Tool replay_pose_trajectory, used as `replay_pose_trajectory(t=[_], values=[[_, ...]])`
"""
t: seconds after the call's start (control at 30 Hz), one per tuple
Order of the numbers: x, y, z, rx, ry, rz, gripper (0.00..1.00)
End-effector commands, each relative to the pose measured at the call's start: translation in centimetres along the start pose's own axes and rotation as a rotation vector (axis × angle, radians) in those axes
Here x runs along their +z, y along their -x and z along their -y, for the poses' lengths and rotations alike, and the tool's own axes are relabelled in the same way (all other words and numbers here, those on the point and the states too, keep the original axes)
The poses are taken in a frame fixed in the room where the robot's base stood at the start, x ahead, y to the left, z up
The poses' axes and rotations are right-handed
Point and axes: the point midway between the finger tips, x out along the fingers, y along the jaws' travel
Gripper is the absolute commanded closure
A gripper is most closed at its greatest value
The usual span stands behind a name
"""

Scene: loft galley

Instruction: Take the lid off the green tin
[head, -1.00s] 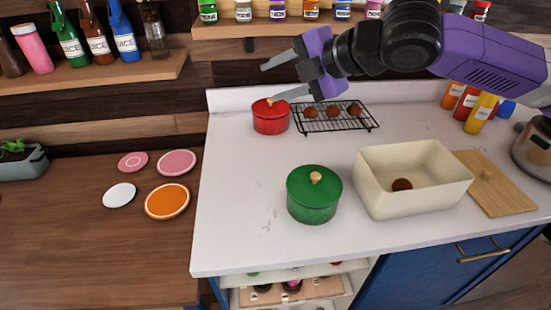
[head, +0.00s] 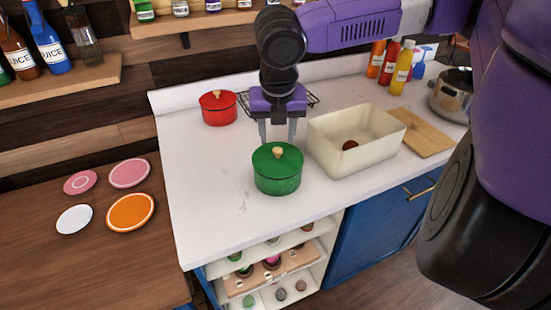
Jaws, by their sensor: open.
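The green tin (head: 278,182) stands upright on the white counter, near its front edge. Its green lid (head: 265,158) sits on top, with a round wooden knob (head: 278,152) at the centre. My gripper (head: 278,143) points down with its two grey fingers apart, and it is empty. In the head view the fingers appear just behind and above the lid, with the tips close to the knob's height in the picture. The lid's far rim hides little of the fingertips, and I cannot tell whether they touch the lid.
A cream bin (head: 345,165) with a brown item inside stands close right of the tin. A red pot (head: 218,108) is at the back left, and a wire rack (head: 312,98) is behind my gripper. A wooden board (head: 425,135) lies further right. The counter's left front is clear.

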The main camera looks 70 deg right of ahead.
Motion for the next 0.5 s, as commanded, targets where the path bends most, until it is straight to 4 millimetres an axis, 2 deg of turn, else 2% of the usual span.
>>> replay_pose_trajectory(t=[0.33,0.5], values=[[0.3,-4.4,0.2,0.001,-0.001,-0.001,0.53],[0.4,-5.5,0.2,0.001,-0.001,0.0,0.53]])
